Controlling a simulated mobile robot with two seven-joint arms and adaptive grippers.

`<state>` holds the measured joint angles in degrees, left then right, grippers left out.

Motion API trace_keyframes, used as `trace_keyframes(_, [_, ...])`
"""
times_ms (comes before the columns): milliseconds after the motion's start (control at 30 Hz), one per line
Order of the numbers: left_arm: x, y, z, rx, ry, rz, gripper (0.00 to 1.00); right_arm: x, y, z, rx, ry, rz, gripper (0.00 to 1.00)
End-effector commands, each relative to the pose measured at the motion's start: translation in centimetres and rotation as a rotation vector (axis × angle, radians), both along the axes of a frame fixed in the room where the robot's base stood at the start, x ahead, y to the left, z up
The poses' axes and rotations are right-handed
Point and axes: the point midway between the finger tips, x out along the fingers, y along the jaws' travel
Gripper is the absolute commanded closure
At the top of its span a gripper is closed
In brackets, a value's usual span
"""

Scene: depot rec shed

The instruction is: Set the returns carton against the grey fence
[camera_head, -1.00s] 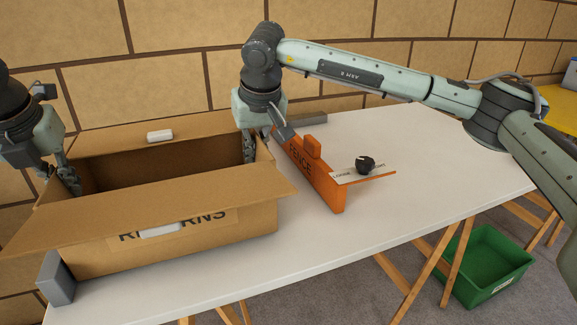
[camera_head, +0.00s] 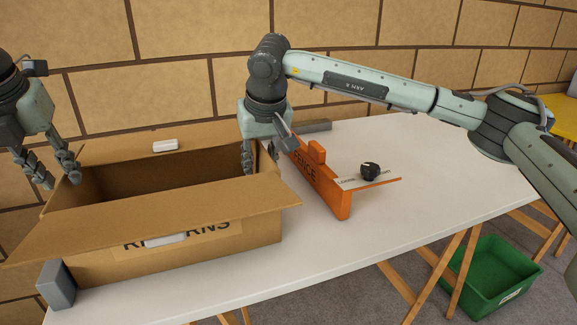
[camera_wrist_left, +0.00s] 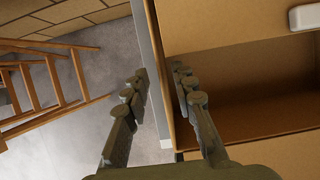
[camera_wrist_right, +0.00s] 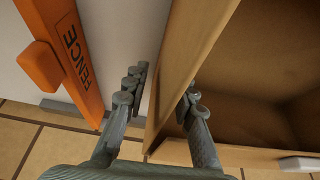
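The returns carton (camera_head: 200,252) is an open brown box with flaps folded out, standing at the table's left end. A board lettered FENCE (camera_head: 322,180) stands to its right with a gap; it is orange, not grey. A grey bar (camera_head: 318,127) lies along the table's back, partly hidden by my right arm. My left gripper (camera_head: 52,170) is open, raised above the carton's left side; its fingers also show in the left wrist view (camera_wrist_left: 158,98). My right gripper (camera_wrist_right: 163,95) is open astride the carton's right wall, one finger inside, one outside, with a visible gap.
White pieces are on the back flap (camera_head: 165,145) and the front side (camera_head: 165,240). A dark knob (camera_head: 370,171) sits on a labelled strip by the orange board. The table's right is clear. A green bin (camera_head: 490,280) stands on the floor.

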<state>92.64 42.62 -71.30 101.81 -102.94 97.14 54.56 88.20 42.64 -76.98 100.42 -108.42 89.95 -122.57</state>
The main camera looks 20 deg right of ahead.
Motion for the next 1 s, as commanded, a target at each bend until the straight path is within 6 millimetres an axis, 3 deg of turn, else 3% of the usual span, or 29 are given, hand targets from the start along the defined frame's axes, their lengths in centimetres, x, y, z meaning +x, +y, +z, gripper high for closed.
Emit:
trace_keyframes(200, [-1.6, 0.0, 4.0, 0.001, -0.002, -0.001, 0.74, 0.0, 0.0, 0.0, 0.0, 0.0, 0.0, 0.74])
trace_keyframes(467, [-2.4, 0.1, 5.8, 0.001, 0.0, -0.001, 0.74, -0.1, 0.0, 0.4, 0.0, -0.001, 0.0, 0.74])
trace_keyframes(1000, [-2.4, 0.1, 5.8, 0.001, 0.001, 0.0, 0.74, -3.9, 0.2, 9.6, 0.0, -0.004, 0.001, 0.74])
